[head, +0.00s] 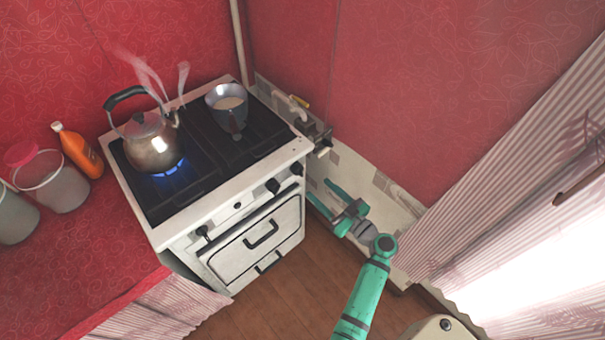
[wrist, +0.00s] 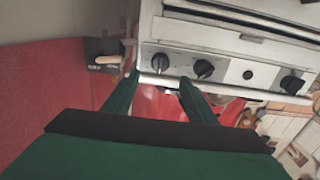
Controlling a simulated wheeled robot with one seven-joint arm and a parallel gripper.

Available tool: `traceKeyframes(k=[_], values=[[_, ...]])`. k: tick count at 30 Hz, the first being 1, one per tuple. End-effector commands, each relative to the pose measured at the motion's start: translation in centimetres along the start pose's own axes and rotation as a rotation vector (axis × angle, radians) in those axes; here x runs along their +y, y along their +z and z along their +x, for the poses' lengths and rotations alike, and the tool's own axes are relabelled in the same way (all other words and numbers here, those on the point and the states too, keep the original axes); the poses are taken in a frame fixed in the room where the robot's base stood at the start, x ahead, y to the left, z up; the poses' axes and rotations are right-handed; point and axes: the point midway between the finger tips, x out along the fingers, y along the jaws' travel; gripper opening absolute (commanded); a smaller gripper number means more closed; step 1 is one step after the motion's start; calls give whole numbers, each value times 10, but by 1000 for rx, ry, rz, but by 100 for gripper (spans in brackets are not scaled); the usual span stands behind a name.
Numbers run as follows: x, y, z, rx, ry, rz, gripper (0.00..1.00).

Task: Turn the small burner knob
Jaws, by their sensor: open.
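The white stove (head: 180,218) has a row of black knobs on its front: a right-end knob (head: 297,168), a second knob (head: 273,186), a small button-like one (head: 237,206) and a left-end knob (head: 203,231). In the wrist view, in reversed order, they are the right-end knob (wrist: 160,62), the second knob (wrist: 204,68), the small one (wrist: 248,75) and the left-end knob (wrist: 291,84). I cannot tell which is the small burner's. My gripper (head: 322,192) is open and empty at the stove's right front, apart from the knobs. Its spread fingers (wrist: 160,82) show in the wrist view.
A steaming kettle (head: 150,148) stands over a blue flame. A small pan (head: 227,103) sits at the back right. Pipes (head: 320,137) run along the wall right of the stove. A red counter (head: 70,250) adjoins its left. The floor (head: 270,300) in front is clear.

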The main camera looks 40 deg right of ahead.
Motion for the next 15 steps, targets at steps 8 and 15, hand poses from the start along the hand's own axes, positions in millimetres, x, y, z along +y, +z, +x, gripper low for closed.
traceKeyframes(k=[8, 15], values=[[-1, 0, 46, -2, -2, 0, 52], [0, 0, 83, -2, -1, 2, 52]])
